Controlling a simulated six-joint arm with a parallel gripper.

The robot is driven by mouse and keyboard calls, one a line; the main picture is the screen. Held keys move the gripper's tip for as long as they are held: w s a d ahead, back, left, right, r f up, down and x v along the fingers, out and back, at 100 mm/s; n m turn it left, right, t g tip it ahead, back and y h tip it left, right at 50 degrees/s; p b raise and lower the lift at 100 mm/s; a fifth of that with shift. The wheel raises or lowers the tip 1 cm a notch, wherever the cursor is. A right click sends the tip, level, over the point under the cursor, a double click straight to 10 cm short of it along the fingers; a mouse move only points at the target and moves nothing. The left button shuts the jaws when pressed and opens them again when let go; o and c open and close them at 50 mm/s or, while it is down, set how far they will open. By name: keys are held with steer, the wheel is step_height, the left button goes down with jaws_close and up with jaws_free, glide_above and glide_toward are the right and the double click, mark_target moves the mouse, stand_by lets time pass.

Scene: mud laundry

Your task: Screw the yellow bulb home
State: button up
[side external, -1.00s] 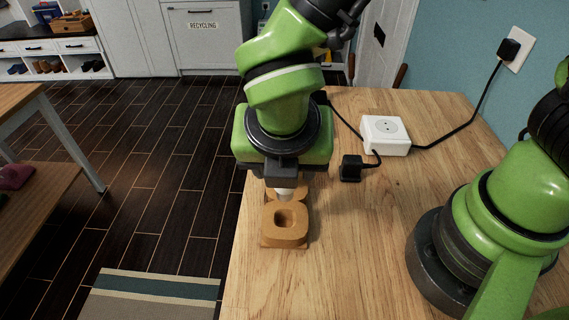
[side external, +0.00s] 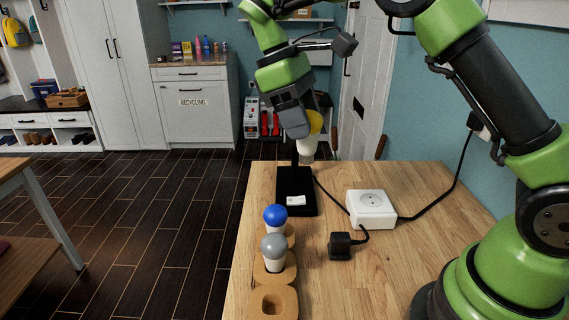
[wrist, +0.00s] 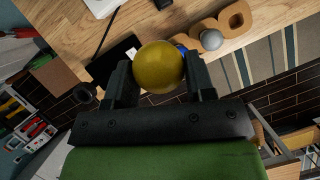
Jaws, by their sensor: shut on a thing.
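My gripper (wrist: 156,85) is shut on the yellow bulb (wrist: 159,66), its round globe between the two fingers. In the side view the gripper (side external: 305,118) holds the yellow bulb (side external: 315,122) raised, slightly tilted, with its white lower part downward. A black lamp base (side external: 296,188) with a thin dark stem (side external: 294,153) stands below and beside the bulb. The stem's top is hidden near the gripper, so I cannot tell whether bulb and lamp touch. A dark round end (wrist: 85,93) shows left of the fingers in the wrist view, apart from the bulb.
A wooden holder (side external: 287,296) at the table's left edge has an empty front hole; a grey bulb (side external: 273,247) and blue bulb (side external: 275,216) stand behind it. A white socket box (side external: 371,208), black plug (side external: 341,246) and cable lie to the right.

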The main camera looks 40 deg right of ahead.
steer(key=w+d+r+n+t, duration=0.2)
steer(key=w+d+n+t, duration=1)
steer(key=n, duration=1.6)
steer(key=w+d+f+g, duration=0.2)
steer(key=d+f+g, duration=0.1)
steer(key=f, duration=0.2)
steer(key=shift+w+y, duration=0.3)
steer(key=shift+y, duration=0.1)
steer(key=shift+d+f, duration=0.1)
steer(key=shift+f, duration=0.05)
steer(key=shift+f, duration=0.5)
steer(key=shift+f, duration=0.8)
stand_by(2.9)
